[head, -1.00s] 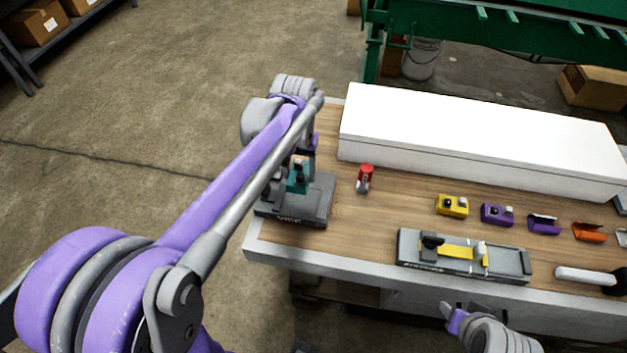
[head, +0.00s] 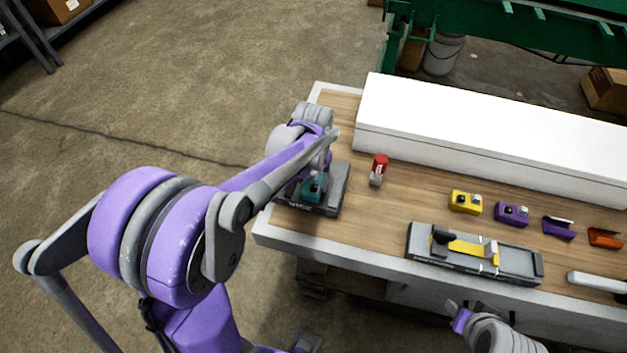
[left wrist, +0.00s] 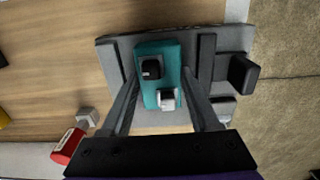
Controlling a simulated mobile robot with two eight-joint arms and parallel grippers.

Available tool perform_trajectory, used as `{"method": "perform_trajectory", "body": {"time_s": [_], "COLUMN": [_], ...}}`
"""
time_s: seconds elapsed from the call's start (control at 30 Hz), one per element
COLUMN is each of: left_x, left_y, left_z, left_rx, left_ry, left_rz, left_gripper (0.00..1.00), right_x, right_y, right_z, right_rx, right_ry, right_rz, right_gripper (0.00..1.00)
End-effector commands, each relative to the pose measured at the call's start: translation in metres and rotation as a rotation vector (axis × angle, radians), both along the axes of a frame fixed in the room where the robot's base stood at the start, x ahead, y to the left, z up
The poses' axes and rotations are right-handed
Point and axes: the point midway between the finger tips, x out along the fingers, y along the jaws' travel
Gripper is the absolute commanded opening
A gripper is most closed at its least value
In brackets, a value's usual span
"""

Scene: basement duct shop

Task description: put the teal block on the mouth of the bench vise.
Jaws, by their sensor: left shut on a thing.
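The teal block (head: 313,188) sits over the grey bench vise (head: 331,196) at the left end of the bench, partly hidden by my left arm in the head view. In the left wrist view the teal block (left wrist: 157,62), with a black and a white knob on it, is between the two fingers of my left gripper (left wrist: 165,95), which is shut on it. The vise (left wrist: 208,65) shows beneath and around the block. Whether the block touches the vise jaws I cannot tell. My right gripper (head: 462,316) is in front of the bench, its fingers unclear.
A long white box (head: 490,135) lies behind. A grey fixture with a yellow bar (head: 520,266), yellow block (head: 465,202), purple block (head: 512,214) and other small parts lie to the right. The bench's left edge is close to the vise.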

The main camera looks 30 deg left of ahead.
Motion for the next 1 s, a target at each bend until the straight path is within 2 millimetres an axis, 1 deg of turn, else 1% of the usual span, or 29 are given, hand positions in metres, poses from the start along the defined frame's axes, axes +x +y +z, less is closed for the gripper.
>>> {"method": "perform_trajectory", "body": {"time_s": [0.2, 0.23, 0.27, 0.3, 0.57, 0.67, 0.77, 1.0], "left_x": [0.000, 0.000, 0.000, 0.000, 0.000, 0.000, 0.000, 0.000], "left_y": [0.000, 0.000, 0.000, 0.000, 0.000, 0.000, 0.000, 0.000], "left_z": [-0.004, -0.003, -0.003, -0.003, -0.002, 0.004, 0.018, 0.070], "left_rx": [0.000, 0.000, 0.000, 0.000, 0.000, 0.000, 0.000, 0.000], "left_ry": [0.001, 0.000, 0.000, 0.000, 0.000, -0.001, -0.001, -0.001], "left_rz": [0.000, 0.000, 0.000, 0.000, 0.000, 0.000, 0.000, 0.001], "left_gripper": [0.00, 0.67, 0.73, 0.74, 0.74, 0.74, 0.74, 0.74], "right_x": [-0.001, -0.001, -0.001, -0.001, -0.001, 0.001, 0.001, 0.003], "right_y": [0.000, 0.000, 0.000, 0.000, 0.000, 0.000, 0.000, 0.000], "right_z": [-0.004, -0.003, -0.003, -0.003, -0.002, 0.002, 0.003, 0.009], "right_rx": [0.000, 0.000, 0.000, 0.000, 0.000, 0.000, 0.000, 0.000], "right_ry": [0.003, 0.002, 0.002, 0.002, 0.001, -0.001, -0.002, -0.006], "right_rz": [0.000, 0.000, 0.000, 0.000, 0.000, 0.000, 0.000, 0.000], "right_gripper": [0.50, 0.50, 0.50, 0.50, 0.50, 0.50, 0.50, 0.50]}}
